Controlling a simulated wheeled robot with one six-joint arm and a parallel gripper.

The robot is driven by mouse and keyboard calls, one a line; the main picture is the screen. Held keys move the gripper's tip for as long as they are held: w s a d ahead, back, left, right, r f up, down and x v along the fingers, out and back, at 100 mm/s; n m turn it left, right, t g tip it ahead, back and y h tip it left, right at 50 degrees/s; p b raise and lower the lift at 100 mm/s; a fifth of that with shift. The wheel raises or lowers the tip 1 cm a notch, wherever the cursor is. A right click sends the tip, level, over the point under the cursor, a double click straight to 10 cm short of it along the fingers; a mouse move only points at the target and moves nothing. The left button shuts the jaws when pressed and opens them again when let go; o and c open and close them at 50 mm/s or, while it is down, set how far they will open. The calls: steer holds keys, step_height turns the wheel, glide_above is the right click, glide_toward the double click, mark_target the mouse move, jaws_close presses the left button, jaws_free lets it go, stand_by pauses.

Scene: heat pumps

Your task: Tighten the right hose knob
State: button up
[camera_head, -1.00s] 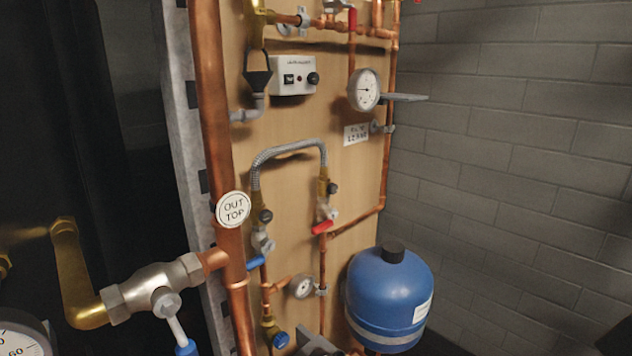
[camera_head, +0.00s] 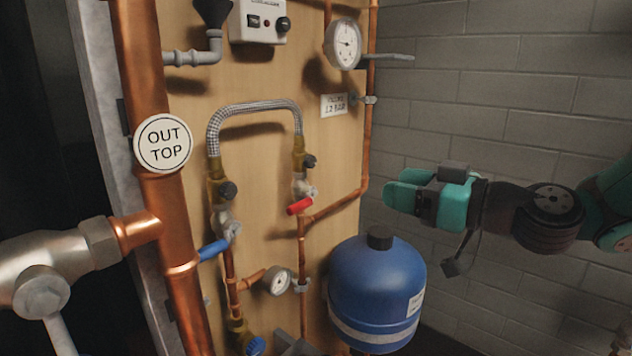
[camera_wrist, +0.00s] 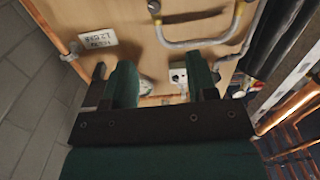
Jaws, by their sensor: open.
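In the wrist view, my gripper (camera_wrist: 162,80) shows two spread green fingers with the board beyond; the hose (camera_wrist: 200,42) appears upside down there.
A blue tank (camera_head: 376,293) stands below my gripper. A gauge (camera_head: 343,44) with a grey lever (camera_head: 388,56) sticks out above. A thick copper pipe (camera_head: 150,60) and a blue lever (camera_head: 213,249) lie left. A vertical copper pipe (camera_head: 370,140) runs along the board's right edge.

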mark_target(313, 162)
steer(key=p+x, duration=0.2)
steer(key=x, duration=0.3)
steer(key=p+x, duration=0.3)
steer(key=x, duration=0.2)
steer(key=r+p+x, duration=0.1)
steer(key=p+x, duration=0.1)
steer(key=x, duration=0.4)
steer(key=shift+w+d, duration=0.15)
steer(key=shift+w, duration=0.3)
steer(key=shift+w+a+f, duration=0.15)
steer(key=shift+w+a, duration=0.2)
steer(key=shift+a, duration=0.05)
steer(key=c, duration=0.9)
